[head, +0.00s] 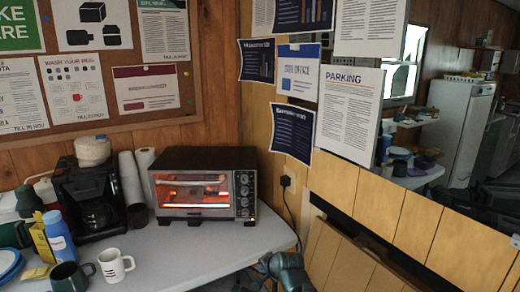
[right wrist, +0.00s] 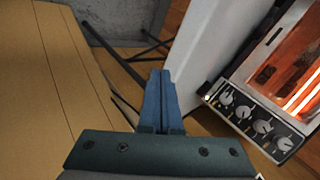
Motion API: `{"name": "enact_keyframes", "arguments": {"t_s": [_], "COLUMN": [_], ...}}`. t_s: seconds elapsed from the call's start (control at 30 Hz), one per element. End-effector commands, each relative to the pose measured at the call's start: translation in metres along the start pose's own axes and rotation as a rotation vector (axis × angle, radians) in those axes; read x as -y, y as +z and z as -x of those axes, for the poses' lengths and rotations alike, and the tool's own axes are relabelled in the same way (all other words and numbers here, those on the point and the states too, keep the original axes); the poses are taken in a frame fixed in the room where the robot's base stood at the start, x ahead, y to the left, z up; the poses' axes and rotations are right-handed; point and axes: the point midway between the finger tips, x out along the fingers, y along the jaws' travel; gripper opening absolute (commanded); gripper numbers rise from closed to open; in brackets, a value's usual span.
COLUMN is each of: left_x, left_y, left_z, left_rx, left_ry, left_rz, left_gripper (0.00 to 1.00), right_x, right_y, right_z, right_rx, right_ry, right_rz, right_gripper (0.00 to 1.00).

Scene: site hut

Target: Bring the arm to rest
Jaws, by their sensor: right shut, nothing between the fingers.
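My right gripper (right wrist: 160,85) is shut and empty, its two blue fingers pressed together in the right wrist view. In the head view a dark teal part of the right gripper and arm (head: 285,270) shows at the bottom, just right of the table's edge. In the right wrist view the fingers point past the white table edge (right wrist: 200,55), with the glowing oven to their right. My left gripper is in neither view.
A toaster oven (head: 205,184), glowing orange, stands on the white table (head: 190,258). A coffee maker (head: 92,195), mugs (head: 115,265) and bottles (head: 60,238) are to its left. Wood panelling (head: 400,222) rises on the right, close to the arm. A cable (head: 290,205) hangs beside the oven.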

Motion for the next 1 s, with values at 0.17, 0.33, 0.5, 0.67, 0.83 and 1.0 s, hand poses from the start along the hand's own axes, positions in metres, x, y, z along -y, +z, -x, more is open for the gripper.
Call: {"name": "enact_keyframes", "arguments": {"t_s": [0.17,0.33,0.5,0.67,0.83,1.0], "left_x": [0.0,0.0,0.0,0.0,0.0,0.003], "left_y": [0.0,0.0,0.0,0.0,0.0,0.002], "left_z": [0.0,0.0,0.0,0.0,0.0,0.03], "left_rx": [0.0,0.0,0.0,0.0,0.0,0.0], "left_ry": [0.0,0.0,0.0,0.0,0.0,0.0], "left_rz": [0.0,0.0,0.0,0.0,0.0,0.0], "left_gripper": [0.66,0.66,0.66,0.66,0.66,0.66], "right_x": [-0.022,-0.055,-0.096,-0.14,-0.185,-0.175], "right_y": [0.022,0.049,0.078,0.104,0.125,0.121], "right_z": [0.009,0.023,0.047,0.08,0.123,0.157], "right_rx": [0.046,0.122,0.236,0.382,0.571,0.641], "right_ry": [0.081,0.194,0.328,0.462,0.595,0.634], "right_rz": [0.134,0.327,0.56,0.798,1.038,1.11], "right_gripper": [0.0,0.0,0.0,0.0,0.0,0.0]}}
